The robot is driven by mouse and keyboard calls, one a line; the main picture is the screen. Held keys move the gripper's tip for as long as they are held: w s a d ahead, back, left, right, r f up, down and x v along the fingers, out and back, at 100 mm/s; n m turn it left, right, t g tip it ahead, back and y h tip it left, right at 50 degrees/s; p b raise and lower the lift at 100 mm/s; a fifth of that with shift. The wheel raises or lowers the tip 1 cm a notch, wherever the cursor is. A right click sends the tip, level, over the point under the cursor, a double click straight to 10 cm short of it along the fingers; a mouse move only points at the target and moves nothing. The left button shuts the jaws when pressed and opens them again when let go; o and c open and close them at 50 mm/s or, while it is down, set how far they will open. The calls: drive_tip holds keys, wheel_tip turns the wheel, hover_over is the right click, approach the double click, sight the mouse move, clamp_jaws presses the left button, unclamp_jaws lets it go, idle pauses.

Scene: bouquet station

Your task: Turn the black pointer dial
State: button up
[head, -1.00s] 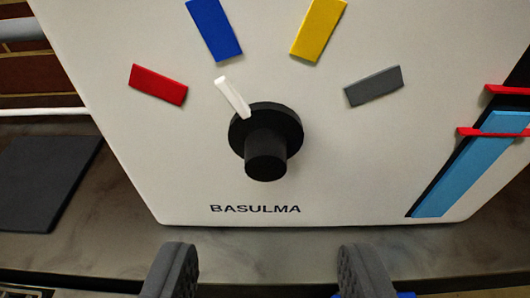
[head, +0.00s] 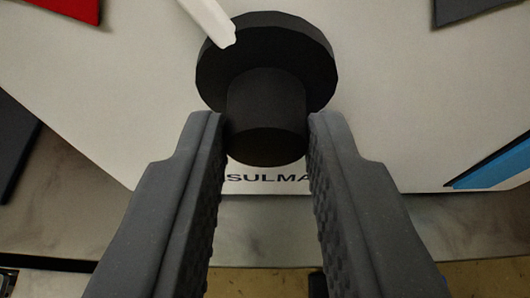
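The black pointer dial (head: 266,112) is a round flange with a cylindrical knob on the pale panel, at the top centre of the head view. Its white pointer (head: 208,20) leans up and left, and its upper end is cut off by the picture's edge. My gripper (head: 266,118) reaches up from below. Its dark ribbed fingers stand one on each side of the knob. They appear closed onto its sides, and the knob almost fills the space between them. The fingertips hide small parts of the knob's sides.
A red mark (head: 62,8) and a grey mark (head: 465,8) show at the panel's top corners. Lettering (head: 265,178) below the dial is partly hidden by the fingers. A blue strip (head: 495,165) is at the right. The grey worktop (head: 70,215) is clear below.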

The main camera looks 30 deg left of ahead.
drive_tip(key=shift+c, duration=1.2)
drive_tip(key=shift+p, duration=0.35)
drive_tip(key=shift+s+a+r+n+t+h+p, duration=0.15)
drive_tip(key=shift+n+t+h+p, duration=0.2)
drive_tip(key=shift+n+p, duration=0.2)
drive_tip(key=shift+n+t+h+p, duration=0.25)
drive_tip(key=shift+n+h+p, duration=0.2)
drive_tip(key=shift+n+p, duration=0.25)
drive_tip(key=shift+a+f+n+t+h, duration=0.1)
drive_tip(key=shift+f+n+t+h, duration=0.25)
drive_tip(key=shift+n, duration=0.4)
drive_tip(key=shift+r, duration=0.1)
